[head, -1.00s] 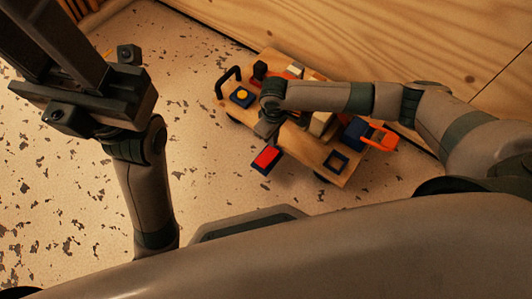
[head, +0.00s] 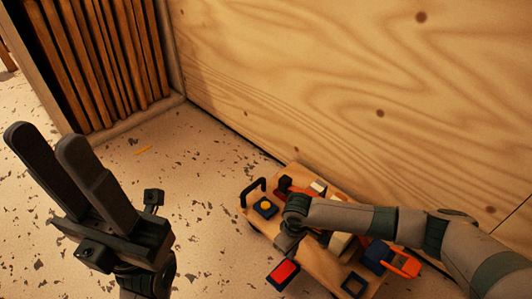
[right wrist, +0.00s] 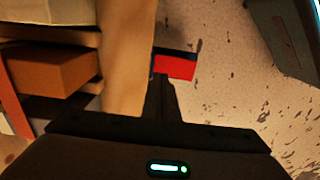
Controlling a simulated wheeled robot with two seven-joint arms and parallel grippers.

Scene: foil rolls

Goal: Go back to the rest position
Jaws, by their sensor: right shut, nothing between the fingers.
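My left gripper (head: 48,138) is raised at the left of the head view. Its two dark fingers point up and left with a gap between them, and nothing is held. My right arm reaches in from the right over a wooden cart, with my right gripper (head: 287,245) pointing down by the cart's near side, partly hidden by the wrist. In the right wrist view its fingers (right wrist: 160,85) are together and empty. Their tips are close to a red-topped dark block (right wrist: 175,66), which also shows in the head view (head: 283,272).
The wooden cart (head: 322,268) carries several blocks, a black handle (head: 252,190) and an orange handle (head: 405,265). A plywood wall (head: 330,90) rises behind it. A slatted wooden rack (head: 100,60) stands back left. Speckled floor (head: 200,150) lies clear between.

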